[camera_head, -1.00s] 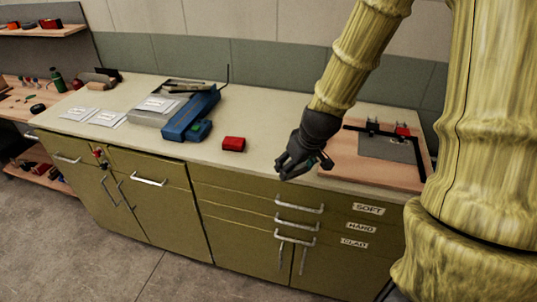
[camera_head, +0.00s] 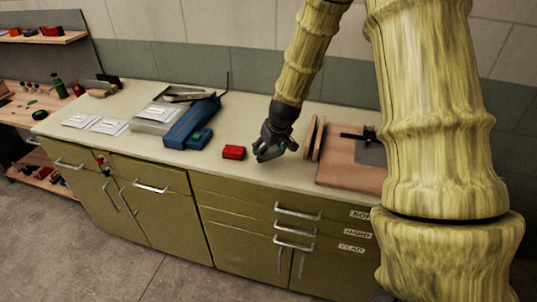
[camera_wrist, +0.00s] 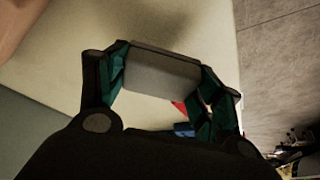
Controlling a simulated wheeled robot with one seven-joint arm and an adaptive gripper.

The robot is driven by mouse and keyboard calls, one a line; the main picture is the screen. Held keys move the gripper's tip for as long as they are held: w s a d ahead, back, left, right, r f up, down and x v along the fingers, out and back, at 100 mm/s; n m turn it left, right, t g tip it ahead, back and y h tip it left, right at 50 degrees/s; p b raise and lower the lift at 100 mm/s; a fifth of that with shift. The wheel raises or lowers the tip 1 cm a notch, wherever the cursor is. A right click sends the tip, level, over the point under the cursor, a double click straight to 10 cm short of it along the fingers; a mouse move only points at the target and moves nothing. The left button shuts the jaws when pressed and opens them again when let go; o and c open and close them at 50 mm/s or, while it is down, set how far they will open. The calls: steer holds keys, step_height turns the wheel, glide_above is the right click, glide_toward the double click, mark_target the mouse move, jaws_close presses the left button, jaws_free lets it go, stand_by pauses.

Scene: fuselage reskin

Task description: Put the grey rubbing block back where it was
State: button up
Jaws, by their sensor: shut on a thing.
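My gripper (camera_head: 268,154) hangs over the cream counter top, just right of the red block. In the wrist view my gripper (camera_wrist: 163,85) is shut on the grey rubbing block (camera_wrist: 165,68), which spans between its green-lined fingers. The block appears held above the counter (camera_wrist: 70,58), though the exact height is hard to tell. In the head view the fingers mostly hide the block.
The red block (camera_head: 234,152) lies close left of my gripper. A blue tool (camera_head: 190,125), white cards (camera_head: 108,126) and a grey case are further left. A wooden board (camera_head: 345,173) with a dark clamp lies to the right. The counter's front edge is near.

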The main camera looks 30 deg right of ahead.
mark_target(268, 156)
steer(key=shift+w, duration=0.4)
steer(key=shift+d+f+p, duration=0.1)
steer(key=shift+f+p, duration=0.7)
steer(key=shift+f, duration=1.05)
steer(key=shift+f, duration=0.1)
steer(key=o, duration=1.2)
steer(key=shift+c, duration=0.2)
steer(key=shift+r, duration=0.25)
steer(key=b+v, duration=0.2)
steer(key=v, duration=0.9)
steer(key=shift+s+r, duration=0.2)
steer(key=shift+r, duration=0.15)
